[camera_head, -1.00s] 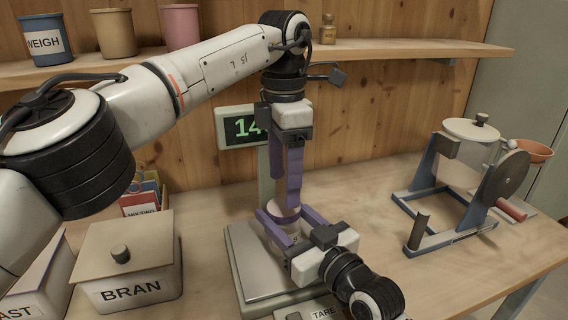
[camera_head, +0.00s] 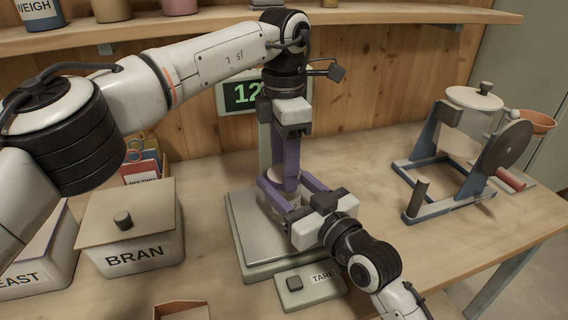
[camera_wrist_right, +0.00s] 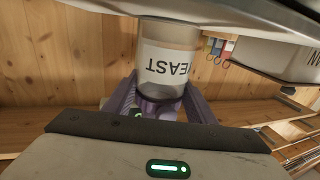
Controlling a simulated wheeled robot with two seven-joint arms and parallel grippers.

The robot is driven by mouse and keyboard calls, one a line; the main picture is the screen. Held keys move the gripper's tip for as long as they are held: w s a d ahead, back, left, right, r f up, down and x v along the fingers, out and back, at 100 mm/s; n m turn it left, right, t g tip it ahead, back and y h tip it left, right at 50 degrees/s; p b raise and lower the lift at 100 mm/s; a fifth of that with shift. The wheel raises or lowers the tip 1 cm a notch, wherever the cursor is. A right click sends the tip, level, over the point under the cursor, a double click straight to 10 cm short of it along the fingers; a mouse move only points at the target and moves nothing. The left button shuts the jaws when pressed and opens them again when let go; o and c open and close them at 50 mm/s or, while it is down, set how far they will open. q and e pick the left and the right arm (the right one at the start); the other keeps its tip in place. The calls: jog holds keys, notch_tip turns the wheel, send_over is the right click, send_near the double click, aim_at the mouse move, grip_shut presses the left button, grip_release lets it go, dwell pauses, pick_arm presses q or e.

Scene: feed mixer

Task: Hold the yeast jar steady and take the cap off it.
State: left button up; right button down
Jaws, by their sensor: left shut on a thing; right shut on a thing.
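The yeast jar (camera_wrist_right: 170,65) shows upside down in the right wrist view, with its YEAST label facing the camera. In the head view only a pale bit of the jar (camera_head: 283,187) shows between the fingers, over the scale plate (camera_head: 242,232). My right gripper (camera_head: 286,184) comes in from the lower right, its purple fingers shut around the jar's sides. My left gripper (camera_head: 287,168) points straight down from above, its purple fingers shut at the jar's top. The cap is hidden by these fingers.
The scale display (camera_head: 243,95) stands behind the jar, the TARE button panel (camera_head: 310,285) in front. A BRAN bin (camera_head: 135,235) and another bin (camera_head: 40,265) are at left. A mixer with a crank (camera_head: 470,150) stands at right. The table between scale and mixer is clear.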

pick_arm(q)
jog(key=n, duration=0.7)
jog(key=o, duration=1.2)
jog(key=shift+r, duration=0.15)
jog(key=shift+r, duration=2.2)
jog(key=shift+c, duration=0.6)
notch_tip(320, 180, up, 3)
jog(key=m, duration=0.6)
jog(key=shift+r+m, duration=0.1)
jog(key=shift+m, duration=0.3)
jog(key=shift+f, duration=3.95)
